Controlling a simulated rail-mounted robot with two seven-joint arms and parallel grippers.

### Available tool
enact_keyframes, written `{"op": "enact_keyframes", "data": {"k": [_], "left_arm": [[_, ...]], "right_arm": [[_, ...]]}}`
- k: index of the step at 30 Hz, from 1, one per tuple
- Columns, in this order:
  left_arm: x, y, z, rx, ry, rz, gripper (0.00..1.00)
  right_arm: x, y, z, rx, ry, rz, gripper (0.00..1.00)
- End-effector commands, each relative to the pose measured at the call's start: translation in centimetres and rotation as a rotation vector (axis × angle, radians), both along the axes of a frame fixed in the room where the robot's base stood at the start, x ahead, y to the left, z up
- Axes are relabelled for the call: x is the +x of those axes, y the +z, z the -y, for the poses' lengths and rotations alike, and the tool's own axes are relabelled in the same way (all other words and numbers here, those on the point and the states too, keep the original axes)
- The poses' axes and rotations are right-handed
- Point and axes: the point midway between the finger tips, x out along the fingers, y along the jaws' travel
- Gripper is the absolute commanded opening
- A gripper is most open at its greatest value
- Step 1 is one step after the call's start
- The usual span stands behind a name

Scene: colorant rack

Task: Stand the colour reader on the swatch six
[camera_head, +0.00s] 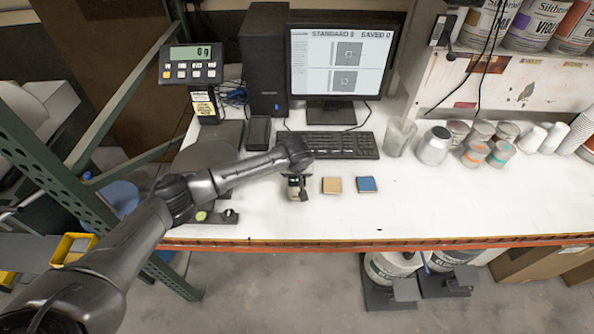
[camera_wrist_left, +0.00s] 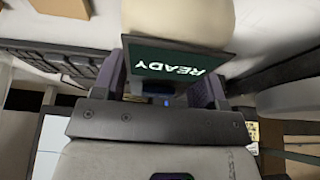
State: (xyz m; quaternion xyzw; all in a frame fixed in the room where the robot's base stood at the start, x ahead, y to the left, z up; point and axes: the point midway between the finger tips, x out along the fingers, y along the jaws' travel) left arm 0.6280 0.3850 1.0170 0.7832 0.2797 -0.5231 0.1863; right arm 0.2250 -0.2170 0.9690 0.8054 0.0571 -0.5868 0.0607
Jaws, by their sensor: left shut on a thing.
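My left gripper (camera_head: 296,178) points down over the white bench and is shut on the colour reader (camera_head: 294,187). In the left wrist view the colour reader (camera_wrist_left: 178,62) sits between the two fingers (camera_wrist_left: 160,88), and its dark screen reads READY. A tan swatch (camera_head: 332,185) lies just right of the reader, and a blue swatch (camera_head: 367,184) lies further right. I cannot read a number on either. The reader's underside is hidden, so I cannot tell whether it touches the bench. My right gripper is not in view.
A keyboard (camera_head: 342,145) and monitor (camera_head: 342,62) stand behind the swatches. A scale display (camera_head: 192,64) is at the left. Cups and jars (camera_head: 433,146) stand at the right. The bench's front edge (camera_head: 400,240) is close, with clear bench right of the blue swatch.

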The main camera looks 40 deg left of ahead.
Motion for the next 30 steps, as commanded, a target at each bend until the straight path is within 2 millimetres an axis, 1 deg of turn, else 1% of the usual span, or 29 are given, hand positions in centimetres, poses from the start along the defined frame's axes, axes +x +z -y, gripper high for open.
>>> {"op": "enact_keyframes", "data": {"k": [1,2,9,17,20,23,30], "left_arm": [[0.1,0.0,0.0,-0.001,0.0,0.002,0.2],[0.0,-0.1,0.0,0.0,0.0,0.0,0.69],[0.0,-0.1,0.0,0.0,0.0,0.0,0.91],[0.0,0.0,0.0,0.0,0.0,0.0,0.91],[-0.1,0.7,0.1,-0.001,-0.001,0.001,0.91],[-0.5,2.0,0.5,-0.001,-0.002,0.002,0.91],[-1.9,6.2,1.6,-0.001,-0.002,0.002,0.91]], "right_arm": [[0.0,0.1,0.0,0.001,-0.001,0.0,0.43],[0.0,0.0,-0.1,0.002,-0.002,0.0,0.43],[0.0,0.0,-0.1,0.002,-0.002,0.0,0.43],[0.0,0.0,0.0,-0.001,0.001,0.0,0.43],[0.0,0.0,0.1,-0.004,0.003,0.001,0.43],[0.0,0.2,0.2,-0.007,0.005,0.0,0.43],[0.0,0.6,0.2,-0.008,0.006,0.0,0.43]]}}
